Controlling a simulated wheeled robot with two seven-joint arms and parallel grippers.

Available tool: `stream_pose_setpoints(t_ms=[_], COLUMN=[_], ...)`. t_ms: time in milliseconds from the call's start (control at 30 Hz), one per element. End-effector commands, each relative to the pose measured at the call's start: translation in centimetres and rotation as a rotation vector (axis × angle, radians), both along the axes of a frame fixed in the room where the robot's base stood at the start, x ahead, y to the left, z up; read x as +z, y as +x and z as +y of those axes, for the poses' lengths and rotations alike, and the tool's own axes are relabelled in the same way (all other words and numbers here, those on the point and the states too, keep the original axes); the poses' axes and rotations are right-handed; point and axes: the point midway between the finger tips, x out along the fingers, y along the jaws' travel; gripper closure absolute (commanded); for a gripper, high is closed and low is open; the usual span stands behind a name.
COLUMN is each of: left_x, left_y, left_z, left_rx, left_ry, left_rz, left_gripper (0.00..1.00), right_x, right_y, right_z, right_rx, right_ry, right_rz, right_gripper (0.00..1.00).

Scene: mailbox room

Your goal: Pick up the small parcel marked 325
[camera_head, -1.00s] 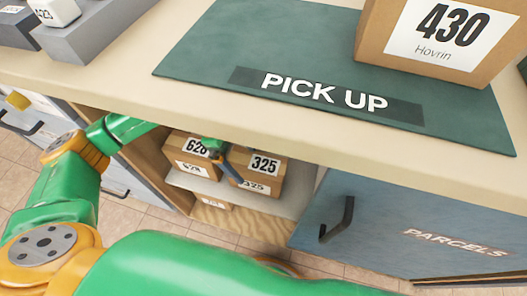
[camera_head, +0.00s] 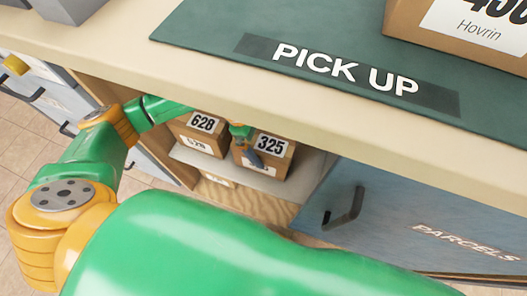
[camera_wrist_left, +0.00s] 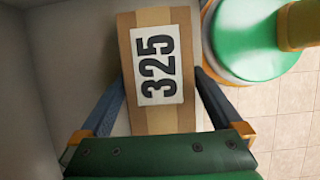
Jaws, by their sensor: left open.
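The small parcel marked 325 (camera_head: 277,150) is a brown cardboard box on the shelf in the opening under the counter. Its top label shows in the wrist view (camera_wrist_left: 157,65), with the number turned sideways. My left gripper (camera_head: 248,152) is at the left part of this parcel and hides part of its front label. In the wrist view the left gripper (camera_wrist_left: 160,80) is open, with one dark finger on each side of the box. Whether the fingers touch it I cannot tell. My right gripper is not in view.
A parcel marked 628 (camera_head: 203,124) stands close to the left on the same shelf (camera_head: 187,157). The counter edge (camera_head: 270,100) overhangs the opening. A blue drawer marked PARCELS (camera_head: 420,220) is to the right. A larger parcel (camera_head: 420,20) sits on the green PICK UP mat (camera_head: 240,28).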

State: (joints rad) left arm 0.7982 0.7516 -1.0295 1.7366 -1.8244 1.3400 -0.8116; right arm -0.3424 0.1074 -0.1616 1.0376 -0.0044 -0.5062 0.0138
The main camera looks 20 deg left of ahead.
Motion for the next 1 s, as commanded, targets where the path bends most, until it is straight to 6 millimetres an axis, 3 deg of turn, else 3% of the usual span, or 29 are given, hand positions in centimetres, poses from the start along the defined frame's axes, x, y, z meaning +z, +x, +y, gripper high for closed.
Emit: stream_pose_setpoints(t_ms=[733,1000], left_x=[-0.46,-0.46], left_y=[0.00,0.00], left_z=[0.01,0.01], left_rx=[0.000,0.000], left_ry=[0.000,0.000], left_rz=[0.000,0.000], left_gripper=[0.00,0.73], right_x=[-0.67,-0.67], right_y=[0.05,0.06], right_z=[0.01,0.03], right_rx=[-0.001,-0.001], right_ry=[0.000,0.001], right_rz=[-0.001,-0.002], right_gripper=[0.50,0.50])
